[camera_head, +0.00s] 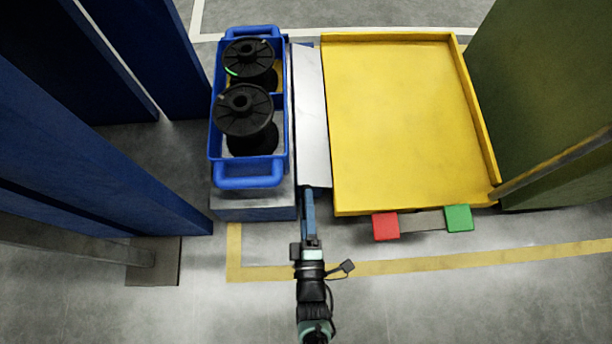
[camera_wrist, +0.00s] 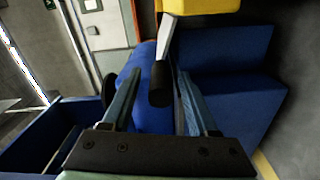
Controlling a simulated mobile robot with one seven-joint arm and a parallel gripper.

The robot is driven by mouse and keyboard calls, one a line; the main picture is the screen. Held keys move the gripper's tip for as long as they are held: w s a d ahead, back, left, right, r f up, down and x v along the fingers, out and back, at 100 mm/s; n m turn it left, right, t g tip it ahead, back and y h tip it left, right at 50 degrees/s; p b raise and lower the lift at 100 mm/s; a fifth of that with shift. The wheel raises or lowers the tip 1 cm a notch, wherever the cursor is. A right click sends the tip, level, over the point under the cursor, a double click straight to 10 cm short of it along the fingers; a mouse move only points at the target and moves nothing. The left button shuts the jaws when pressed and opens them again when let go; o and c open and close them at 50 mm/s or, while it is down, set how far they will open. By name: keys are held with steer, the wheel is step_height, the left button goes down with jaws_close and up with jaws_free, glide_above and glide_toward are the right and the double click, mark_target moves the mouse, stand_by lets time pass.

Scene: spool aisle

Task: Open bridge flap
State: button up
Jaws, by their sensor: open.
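The bridge flap (camera_head: 311,110) is a narrow pale metal plate between a blue tote and a yellow tray in the head view. It appears raised on edge or steeply tilted in the wrist view (camera_wrist: 167,38); its exact angle is unclear. A short black cylinder (camera_wrist: 160,84), perhaps its grip, shows at the plate's end, between my fingertips in the picture. My gripper (camera_head: 308,192) is at the near end of the flap. In the wrist view my gripper (camera_wrist: 160,76) has its fingers apart on either side of the cylinder. Contact cannot be told.
The blue tote (camera_head: 249,175) holds two black spools (camera_head: 245,112) and stands left of the flap. The yellow tray (camera_head: 400,120) lies right, with red (camera_head: 385,226) and green (camera_head: 459,218) blocks at its near edge. Blue panels stand left; a green panel (camera_head: 545,90) stands right.

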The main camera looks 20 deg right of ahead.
steer(key=p+v, duration=0.1)
steer(key=v, duration=0.8)
steer(key=shift+s+p, duration=0.2)
steer(key=shift+p, duration=0.2)
